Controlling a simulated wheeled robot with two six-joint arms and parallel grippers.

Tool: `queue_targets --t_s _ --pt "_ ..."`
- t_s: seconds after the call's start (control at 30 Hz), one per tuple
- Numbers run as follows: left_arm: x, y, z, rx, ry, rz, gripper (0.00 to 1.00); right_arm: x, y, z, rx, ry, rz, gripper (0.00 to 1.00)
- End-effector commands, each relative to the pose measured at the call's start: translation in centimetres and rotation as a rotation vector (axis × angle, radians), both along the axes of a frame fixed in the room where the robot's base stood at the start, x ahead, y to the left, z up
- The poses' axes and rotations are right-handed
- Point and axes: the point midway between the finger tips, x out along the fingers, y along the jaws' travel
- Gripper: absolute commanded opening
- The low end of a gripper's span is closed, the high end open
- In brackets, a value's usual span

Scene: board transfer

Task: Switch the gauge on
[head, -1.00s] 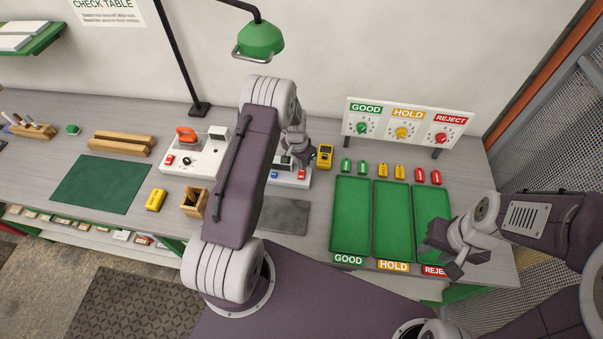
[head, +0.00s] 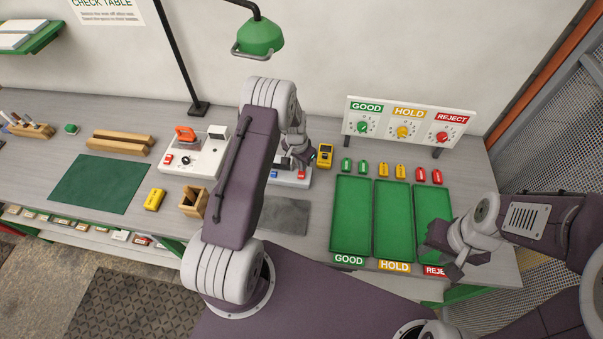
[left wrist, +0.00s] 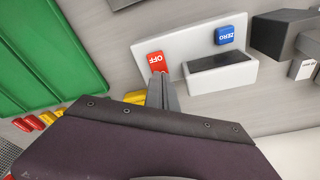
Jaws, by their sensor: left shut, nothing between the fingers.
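The gauge (head: 289,183) is a white unit on the table, largely hidden behind my left arm in the head view. In the left wrist view the gauge (left wrist: 190,45) has a red switch (left wrist: 158,62) marked OFF, a blue ZERO button (left wrist: 230,35) and a dark, blank display (left wrist: 222,76). My left gripper (left wrist: 160,78) is shut and empty, its fingertips at the lower edge of the red switch; I cannot tell if they touch. In the head view the left gripper (head: 296,160) is over the gauge. My right gripper (head: 453,262) hangs over the REJECT tray, its jaws unclear.
Green trays (head: 350,215) lie to the right, with several coloured tags behind them. A yellow meter (head: 324,156) stands just right of the gauge. A white unit with a red clamp (head: 193,155) and a wooden box (head: 194,202) stand to the left.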

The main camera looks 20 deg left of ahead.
Motion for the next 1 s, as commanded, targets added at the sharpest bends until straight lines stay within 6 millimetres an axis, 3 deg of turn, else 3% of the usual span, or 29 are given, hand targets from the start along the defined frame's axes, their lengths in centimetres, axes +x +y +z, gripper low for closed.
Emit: queue_targets --t_s 0.57,1.0 --pt "-0.1 0.0 -0.6 0.000 0.003 0.000 0.00 0.0 0.0 -0.5 0.000 0.000 0.000 0.36" --pt "0.0 0.0 3.5 0.000 0.000 -0.001 0.00 0.0 0.0 2.2 0.000 0.000 0.000 0.36"
